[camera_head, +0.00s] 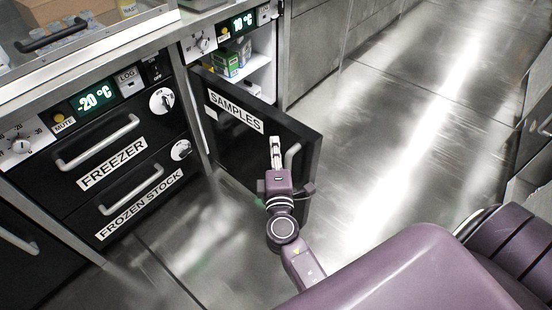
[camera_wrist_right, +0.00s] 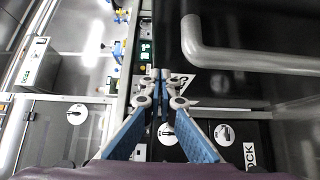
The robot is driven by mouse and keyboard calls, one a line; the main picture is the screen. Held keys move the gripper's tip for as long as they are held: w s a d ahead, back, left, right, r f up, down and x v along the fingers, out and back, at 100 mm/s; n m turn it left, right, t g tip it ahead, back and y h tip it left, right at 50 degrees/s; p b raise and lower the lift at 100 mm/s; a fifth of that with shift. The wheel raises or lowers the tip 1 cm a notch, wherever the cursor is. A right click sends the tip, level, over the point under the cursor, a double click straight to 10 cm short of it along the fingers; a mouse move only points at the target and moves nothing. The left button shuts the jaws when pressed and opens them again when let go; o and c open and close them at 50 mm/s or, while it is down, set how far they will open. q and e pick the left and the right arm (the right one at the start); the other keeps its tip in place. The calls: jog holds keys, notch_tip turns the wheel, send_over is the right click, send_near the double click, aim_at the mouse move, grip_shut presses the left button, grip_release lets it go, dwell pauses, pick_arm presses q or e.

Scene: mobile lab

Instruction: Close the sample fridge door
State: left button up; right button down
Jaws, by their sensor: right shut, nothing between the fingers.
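The sample fridge door (camera_head: 245,135) is a black panel labelled SAMPLES, standing part open and angled out from the cabinet in the head view. Its grey handle (camera_head: 293,160) is on its outer face near the free edge. The fridge interior (camera_head: 258,72) shows behind the door, with small boxes on white shelves. My right gripper (camera_head: 275,142) is shut and empty, in front of the door's outer face, just left of the handle. In the right wrist view its fingertips (camera_wrist_right: 160,74) are together and the handle (camera_wrist_right: 240,60) passes at upper right. Contact with the door cannot be told. My left gripper is not in view.
Left of the fridge are the black freezer drawer (camera_head: 120,150) and the frozen stock drawer (camera_head: 140,195), both closed with projecting handles. A metal counter (camera_head: 80,60) runs above them. Open metal floor (camera_head: 400,110) lies to the right of the door.

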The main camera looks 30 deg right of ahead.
aim_at(284, 129)
jog(key=shift+w+d, duration=0.25)
jog(key=shift+d, duration=0.65)
jog(key=shift+w+d, duration=0.25)
jog(key=shift+d, duration=0.65)
jog(key=shift+d, duration=0.1)
